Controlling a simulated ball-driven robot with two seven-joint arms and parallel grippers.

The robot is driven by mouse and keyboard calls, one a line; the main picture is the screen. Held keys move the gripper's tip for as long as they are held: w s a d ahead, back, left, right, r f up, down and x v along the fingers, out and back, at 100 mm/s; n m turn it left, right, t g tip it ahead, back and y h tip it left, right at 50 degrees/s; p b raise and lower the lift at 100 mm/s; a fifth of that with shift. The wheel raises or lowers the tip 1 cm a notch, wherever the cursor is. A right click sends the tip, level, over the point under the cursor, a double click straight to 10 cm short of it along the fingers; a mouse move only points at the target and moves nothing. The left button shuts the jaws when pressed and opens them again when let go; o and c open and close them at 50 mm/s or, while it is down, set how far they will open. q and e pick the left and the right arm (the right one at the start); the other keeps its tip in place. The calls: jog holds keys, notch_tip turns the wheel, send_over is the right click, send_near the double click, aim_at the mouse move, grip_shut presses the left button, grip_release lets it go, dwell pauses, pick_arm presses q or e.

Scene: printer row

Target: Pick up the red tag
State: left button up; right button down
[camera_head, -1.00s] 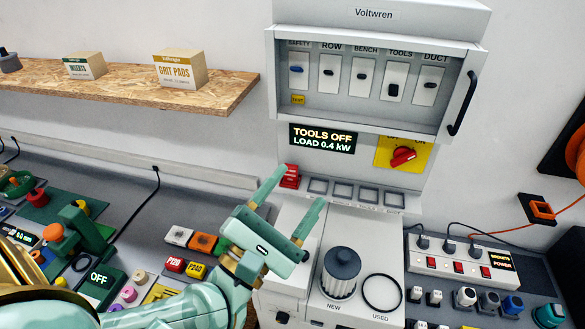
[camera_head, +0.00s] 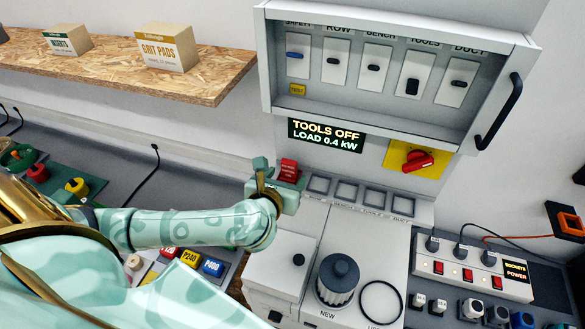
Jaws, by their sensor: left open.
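The red tag (camera_head: 289,169) stands at the left end of the row of square recesses on the cabinet, just below the lit display. Its lower part is hidden behind my left gripper. My left gripper (camera_head: 279,176) is open and right at the tag in the picture. One finger shows to the left of the tag and part of the other at its right. I cannot tell whether either finger touches it. My right gripper is not in view.
The row of recesses (camera_head: 346,190) continues right of the tag. The yellow plate with the red rotary switch (camera_head: 416,161) sits above right. A dark ribbed filter (camera_head: 338,279) stands below on the cabinet top. A power strip (camera_head: 474,268) lies at the right.

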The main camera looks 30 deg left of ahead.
aim_at(288, 169)
pick_arm(q)
jog(key=shift+w+a+f, duration=0.25)
jog(key=shift+w+a, duration=0.25)
jog(key=shift+w, duration=0.1)
jog(key=p+x, duration=0.1)
jog(key=x, duration=0.3)
jog(key=shift+w, duration=0.1)
jog(key=shift+w+f, duration=0.1)
jog(key=shift+a, duration=0.1)
jog(key=shift+c, duration=1.2)
jog(key=c, duration=0.8)
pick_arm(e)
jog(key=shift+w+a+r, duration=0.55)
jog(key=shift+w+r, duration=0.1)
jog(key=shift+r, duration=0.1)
